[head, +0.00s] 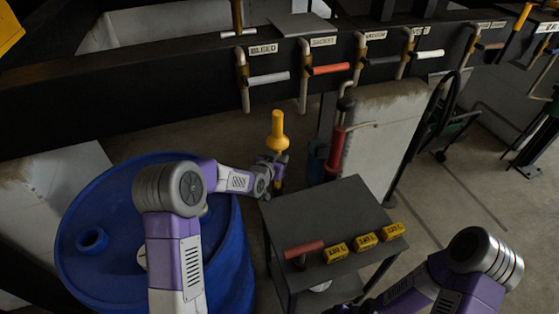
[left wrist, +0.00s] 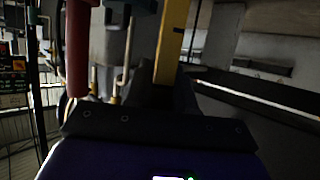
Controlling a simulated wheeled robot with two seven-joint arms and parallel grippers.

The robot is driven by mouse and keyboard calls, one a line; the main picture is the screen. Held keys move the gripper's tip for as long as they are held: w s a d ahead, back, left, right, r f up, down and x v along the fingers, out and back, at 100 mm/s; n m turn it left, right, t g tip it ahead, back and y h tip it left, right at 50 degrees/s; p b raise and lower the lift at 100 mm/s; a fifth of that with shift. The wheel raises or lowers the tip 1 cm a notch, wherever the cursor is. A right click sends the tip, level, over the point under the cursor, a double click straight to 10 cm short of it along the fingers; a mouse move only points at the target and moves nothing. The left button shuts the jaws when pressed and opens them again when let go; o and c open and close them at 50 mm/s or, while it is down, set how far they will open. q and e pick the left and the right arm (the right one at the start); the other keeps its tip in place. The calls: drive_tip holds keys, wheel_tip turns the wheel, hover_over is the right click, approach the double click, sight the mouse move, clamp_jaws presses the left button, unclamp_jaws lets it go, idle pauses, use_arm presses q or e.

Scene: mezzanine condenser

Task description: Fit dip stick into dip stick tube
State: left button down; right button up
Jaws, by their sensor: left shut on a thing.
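The dip stick (head: 278,130) has a yellow handle with a wider collar below it. It stands about upright between the blue drum and the dark table in the head view. My left gripper (head: 275,172) is shut on it just below the collar. In the left wrist view the yellow stick (left wrist: 172,45) rises from the jaws and has a dark mark near the top. The stick's lower end is hidden, and I cannot make out the dip stick tube. My right arm enters at lower right; its gripper (head: 350,308) is small and dark at the bottom edge, its jaws unclear.
The blue drum (head: 90,190) stands at left. The dark table (head: 315,215) carries a red-handled tool (head: 304,250) and several yellow blocks (head: 366,241). A red cylinder (head: 336,150) stands behind the table. Valve levers, including a red one (head: 331,69), hang above.

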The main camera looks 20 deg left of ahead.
sight(280, 121)
use_arm(q)
drive_tip(key=shift+r+p, duration=4.05)
drive_tip(key=shift+r, duration=4.15)
drive_tip(key=shift+b, duration=0.9)
drive_tip(key=shift+f, duration=0.1)
